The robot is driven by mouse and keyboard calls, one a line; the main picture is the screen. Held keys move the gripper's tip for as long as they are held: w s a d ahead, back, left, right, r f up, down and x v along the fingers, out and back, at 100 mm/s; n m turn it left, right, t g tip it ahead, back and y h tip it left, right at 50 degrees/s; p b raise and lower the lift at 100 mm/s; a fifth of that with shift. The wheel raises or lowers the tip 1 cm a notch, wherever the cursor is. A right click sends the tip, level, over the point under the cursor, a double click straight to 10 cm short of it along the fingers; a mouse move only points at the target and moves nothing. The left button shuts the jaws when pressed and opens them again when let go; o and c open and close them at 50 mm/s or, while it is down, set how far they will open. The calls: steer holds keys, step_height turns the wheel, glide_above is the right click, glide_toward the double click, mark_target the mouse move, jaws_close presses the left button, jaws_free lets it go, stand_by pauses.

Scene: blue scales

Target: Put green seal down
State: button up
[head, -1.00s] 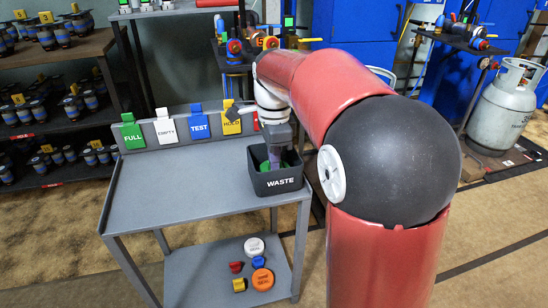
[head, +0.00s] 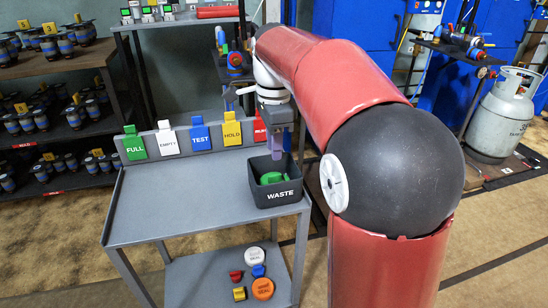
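A green seal (head: 270,178) lies inside the dark waste bin (head: 279,195), which stands at the right end of the grey table. My gripper (head: 278,155) points down above the back part of the bin, clear of the seal. Its fingers are small and partly against the dark bin wall, so I cannot tell how far apart they are. Nothing shows held in it.
Coloured tags stand along the table's back ledge: green FULL (head: 134,143), white EMPTY (head: 167,139), blue TEST (head: 200,134), yellow HOLD (head: 232,129) and a red one. The tabletop (head: 180,205) left of the bin is clear. Several coloured seals lie on the lower shelf (head: 205,275).

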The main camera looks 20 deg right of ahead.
step_height(320, 180, up, 4)
steer(key=r, duration=0.1)
steer(key=s+f+n+t, duration=0.2)
steer(key=s+n+t, duration=0.1)
steer(key=s+n, duration=0.65)
steer(key=s+f+n+t, duration=0.2)
steer(key=s+f+n, duration=0.6)
steer(key=s, duration=0.4)
steer(key=shift+s+f+t+p, duration=0.3)
steer(key=shift+s+f+p, duration=0.1)
steer(key=shift+f, duration=0.35)
steer(key=shift+n, duration=0.25)
step_height(320, 180, up, 4)
steer(key=p, duration=0.3)
steer(key=shift+f+p, duration=0.1)
steer(key=shift+p, duration=0.25)
